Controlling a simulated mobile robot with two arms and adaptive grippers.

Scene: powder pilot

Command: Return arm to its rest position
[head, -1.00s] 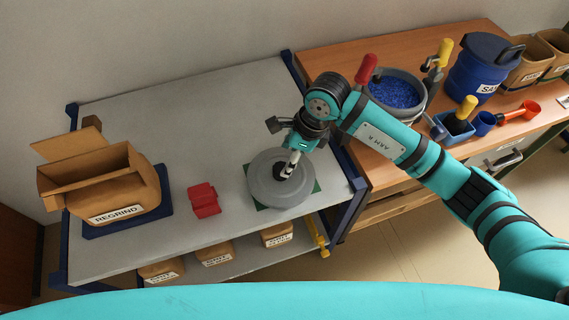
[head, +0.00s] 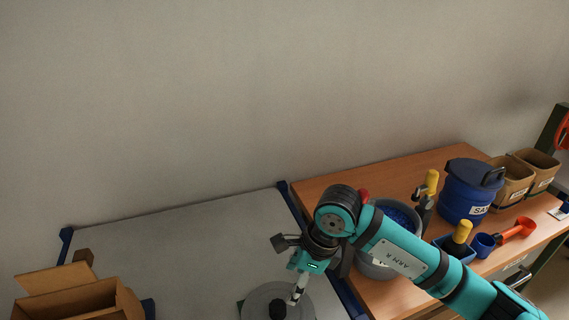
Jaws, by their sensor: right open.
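My right arm comes in from the lower right in the head view, bent at the elbow above the gap between the two tables. My right gripper (head: 300,288) points down over the grey round lid (head: 262,302) with a dark knob, on the grey table (head: 190,240). The gripper is open. Its tips appear beside the knob; I cannot tell whether they touch it. The lower part of the lid is cut off by the picture's bottom edge. My left gripper is not in view.
An open cardboard box (head: 85,298) is at the lower left. On the wooden table (head: 400,180) stand a grey bucket of blue granules (head: 408,232), partly behind my arm, a blue lidded drum (head: 468,195), brown bins (head: 535,165), and scoops (head: 515,230). The wall behind is bare.

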